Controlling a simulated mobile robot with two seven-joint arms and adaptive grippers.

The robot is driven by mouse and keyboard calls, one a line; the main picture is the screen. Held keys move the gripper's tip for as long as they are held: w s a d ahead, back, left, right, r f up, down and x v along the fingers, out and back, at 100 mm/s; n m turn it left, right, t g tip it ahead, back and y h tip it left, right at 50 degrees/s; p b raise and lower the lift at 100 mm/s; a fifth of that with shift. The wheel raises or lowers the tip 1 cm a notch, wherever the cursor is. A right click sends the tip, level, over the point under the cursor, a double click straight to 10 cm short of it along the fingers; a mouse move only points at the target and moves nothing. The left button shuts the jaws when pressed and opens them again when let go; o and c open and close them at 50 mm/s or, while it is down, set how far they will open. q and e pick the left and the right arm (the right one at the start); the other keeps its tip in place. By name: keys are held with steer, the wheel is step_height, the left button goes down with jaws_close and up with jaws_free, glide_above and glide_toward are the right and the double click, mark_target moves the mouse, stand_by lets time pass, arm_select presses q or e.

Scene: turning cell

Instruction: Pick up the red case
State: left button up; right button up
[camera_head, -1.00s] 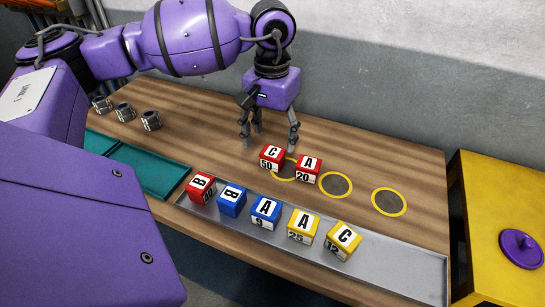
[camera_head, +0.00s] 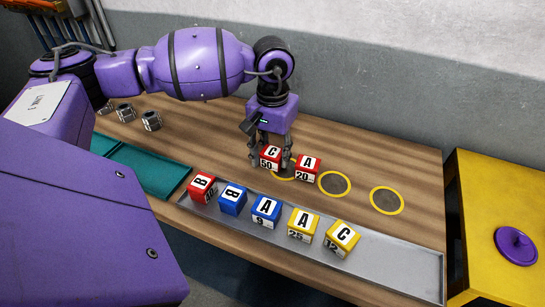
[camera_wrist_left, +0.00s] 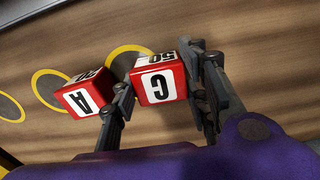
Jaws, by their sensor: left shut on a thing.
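My left gripper (camera_head: 271,163) points down with its fingers shut on the red case marked C and 50 (camera_head: 271,154). In the left wrist view the same case (camera_wrist_left: 158,84) sits between the two fingers (camera_wrist_left: 163,98). It is at or just above the table by a yellow ring; I cannot tell if it touches the wood. A second red case marked A and 20 (camera_head: 307,168) stands close beside it, also in the left wrist view (camera_wrist_left: 86,94), just outside one finger. A third red case marked B (camera_head: 202,188) stands in the grey tray. My right gripper is not in view.
The long grey tray (camera_head: 395,266) also holds blue and yellow cases. Two free yellow-ringed spots (camera_head: 334,184) lie to the right on the wooden table (camera_head: 395,160). A green tray (camera_head: 150,171) and metal parts (camera_head: 151,121) are at left. A yellow stand (camera_head: 490,190) is at right.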

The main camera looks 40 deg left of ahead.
arm_select(q)
steer(key=shift+c, duration=1.3)
